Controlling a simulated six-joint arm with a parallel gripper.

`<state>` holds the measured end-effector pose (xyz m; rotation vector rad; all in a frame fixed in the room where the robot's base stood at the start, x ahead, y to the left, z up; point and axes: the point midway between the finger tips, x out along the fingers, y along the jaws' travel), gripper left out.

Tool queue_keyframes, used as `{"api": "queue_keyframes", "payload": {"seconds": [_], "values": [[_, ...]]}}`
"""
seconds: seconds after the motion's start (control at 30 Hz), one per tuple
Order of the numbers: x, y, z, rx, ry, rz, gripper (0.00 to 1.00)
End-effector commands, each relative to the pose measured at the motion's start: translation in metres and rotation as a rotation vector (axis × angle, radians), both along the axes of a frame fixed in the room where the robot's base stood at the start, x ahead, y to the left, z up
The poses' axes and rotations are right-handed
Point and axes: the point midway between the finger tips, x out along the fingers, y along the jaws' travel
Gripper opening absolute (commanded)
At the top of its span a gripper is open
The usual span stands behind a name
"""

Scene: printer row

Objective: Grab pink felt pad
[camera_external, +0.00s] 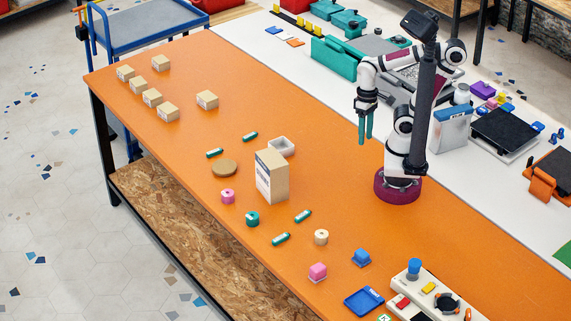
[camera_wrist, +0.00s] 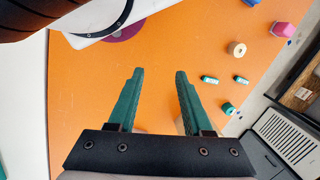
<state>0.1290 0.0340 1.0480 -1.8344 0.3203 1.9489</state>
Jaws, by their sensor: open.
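The pink felt pad (camera_external: 318,271), a small rounded pink block, sits on the orange table towards the front, left of a similar blue block (camera_external: 361,257). In the wrist view the pink pad (camera_wrist: 282,29) shows at the upper right. My gripper (camera_external: 365,135) hangs above the table, behind and well apart from the pad, fingers pointing down. In the wrist view its two green fingers (camera_wrist: 159,74) are spread with nothing gripped between them.
A tall carton (camera_external: 272,176) stands mid-table. A blue tray (camera_external: 363,301) and a control panel (camera_external: 435,296) are at the front. Small boxes (camera_external: 207,99) stand at the far left.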

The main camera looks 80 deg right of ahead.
Motion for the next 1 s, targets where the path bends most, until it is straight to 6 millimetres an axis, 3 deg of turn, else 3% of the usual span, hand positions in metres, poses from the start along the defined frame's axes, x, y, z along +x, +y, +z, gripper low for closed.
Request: {"api": "queue_keyframes", "payload": {"seconds": [0.37,0.6,0.87,0.93,1.0], "values": [[0.000,0.000,0.000,0.000,0.000,0.000,0.50],[0.000,0.000,0.000,0.000,0.000,0.000,0.90],[0.000,0.000,0.000,0.000,0.001,0.000,0.90],[0.007,0.006,0.004,0.020,0.022,-0.002,0.90],[0.028,0.023,0.012,0.070,0.078,-0.008,0.90]]}}
